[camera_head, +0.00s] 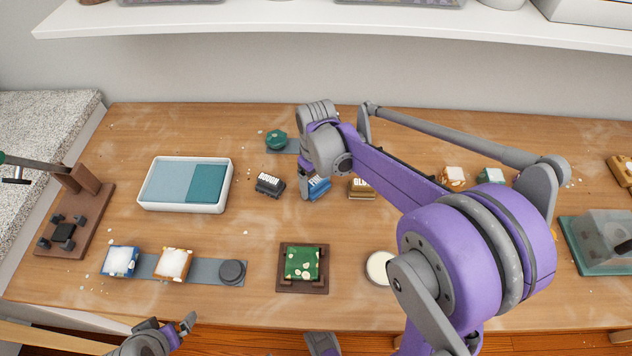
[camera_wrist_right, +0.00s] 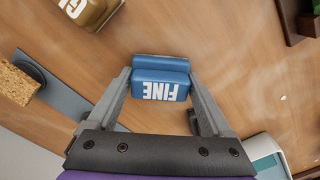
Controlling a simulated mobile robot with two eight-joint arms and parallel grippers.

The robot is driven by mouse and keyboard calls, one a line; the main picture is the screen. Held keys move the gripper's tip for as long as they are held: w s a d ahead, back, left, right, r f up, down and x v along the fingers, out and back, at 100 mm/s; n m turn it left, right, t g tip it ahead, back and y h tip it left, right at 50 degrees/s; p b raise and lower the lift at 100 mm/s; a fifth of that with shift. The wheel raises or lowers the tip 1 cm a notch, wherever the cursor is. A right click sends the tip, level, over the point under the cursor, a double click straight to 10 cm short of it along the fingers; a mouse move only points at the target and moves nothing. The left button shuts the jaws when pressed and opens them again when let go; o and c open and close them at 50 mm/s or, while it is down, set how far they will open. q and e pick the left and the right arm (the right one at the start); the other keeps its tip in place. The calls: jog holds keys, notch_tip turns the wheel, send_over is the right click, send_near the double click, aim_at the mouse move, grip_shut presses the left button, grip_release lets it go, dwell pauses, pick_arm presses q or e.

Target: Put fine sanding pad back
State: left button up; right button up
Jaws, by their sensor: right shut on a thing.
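The fine sanding pad (camera_head: 319,186) is a blue block with white lettering, in the middle of the table in the head view. The right wrist view shows its FINE label (camera_wrist_right: 161,91) facing the camera. My right gripper (camera_head: 306,188) is shut on this pad, with a finger on each side of it in the wrist view (camera_wrist_right: 160,88). I cannot tell whether the pad touches the table. My left gripper (camera_head: 172,328) is at the lower left edge of the head view, apart from the objects, and its opening is unclear.
A dark lettered pad (camera_head: 269,185) sits left of the blue one, and a gold lettered pad (camera_head: 362,188) sits right of it. A white-rimmed tray (camera_head: 147,203) is at left. A green piece in a brown holder (camera_head: 302,288) stands in front. My right arm hides part of the table.

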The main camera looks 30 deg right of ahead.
aim_at(317, 180)
jog(key=shift+f, duration=0.2)
jog(key=o, duration=1.1)
jog(key=shift+r, duration=0.3)
notch_tip(317, 180, up, 12)
jog(key=shift+f+p, duration=0.1)
jog(key=shift+p, duration=0.6)
jog(key=shift+s, duration=0.15)
